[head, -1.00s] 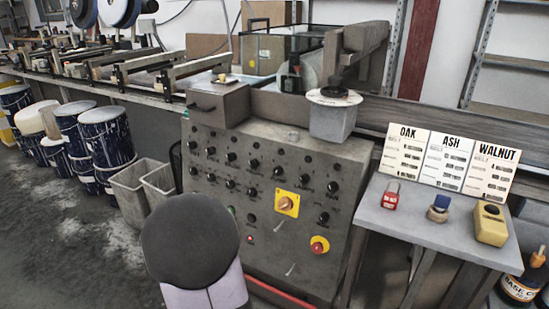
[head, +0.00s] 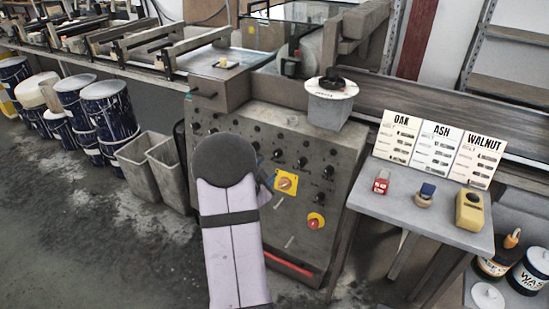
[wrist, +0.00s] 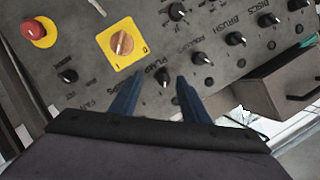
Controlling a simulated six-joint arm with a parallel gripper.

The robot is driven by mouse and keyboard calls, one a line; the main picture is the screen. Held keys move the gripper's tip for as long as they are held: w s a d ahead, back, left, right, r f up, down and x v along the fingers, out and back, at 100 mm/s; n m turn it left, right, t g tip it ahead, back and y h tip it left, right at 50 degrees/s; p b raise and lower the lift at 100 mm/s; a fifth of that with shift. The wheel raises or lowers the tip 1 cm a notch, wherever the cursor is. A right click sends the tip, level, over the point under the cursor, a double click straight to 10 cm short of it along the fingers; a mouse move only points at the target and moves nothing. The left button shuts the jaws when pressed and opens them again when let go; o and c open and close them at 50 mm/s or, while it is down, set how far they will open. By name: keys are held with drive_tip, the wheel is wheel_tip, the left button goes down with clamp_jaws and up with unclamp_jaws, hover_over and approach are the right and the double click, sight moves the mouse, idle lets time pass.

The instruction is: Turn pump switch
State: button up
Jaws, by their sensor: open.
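The grey control panel (head: 265,245) carries several black knobs, and my arm covers part of it in the head view. In the wrist view, a small black knob (wrist: 163,76) sits beside a label that seems to read PUMP. My gripper (wrist: 160,80) is open and empty, its two blue fingers pointing at the panel on either side of this knob in the picture. I cannot tell how far the fingertips are from it. In the head view the gripper is mostly hidden behind my wrist.
A yellow plate with an orange rotary switch (wrist: 122,43) is left of the fingers in the wrist view, with a red button (wrist: 35,30) farther left. More black knobs (wrist: 235,39) are to the right. A side table (head: 410,205) stands right of the panel.

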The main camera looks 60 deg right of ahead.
sight(276, 156)
drive_tip(key=shift+m+h, duration=0.5)
drive_tip(key=shift+h, duration=0.1)
drive_tip(key=shift+w+d+p, duration=0.15)
drive_tip(key=shift+w+d, duration=0.05)
drive_tip(key=shift+d, duration=1.75)
drive_tip(key=shift+w+d+p, duration=0.15)
drive_tip(key=shift+w+d, duration=0.05)
drive_tip(key=shift+d, duration=1.7)
drive_tip(key=c, duration=1.1)
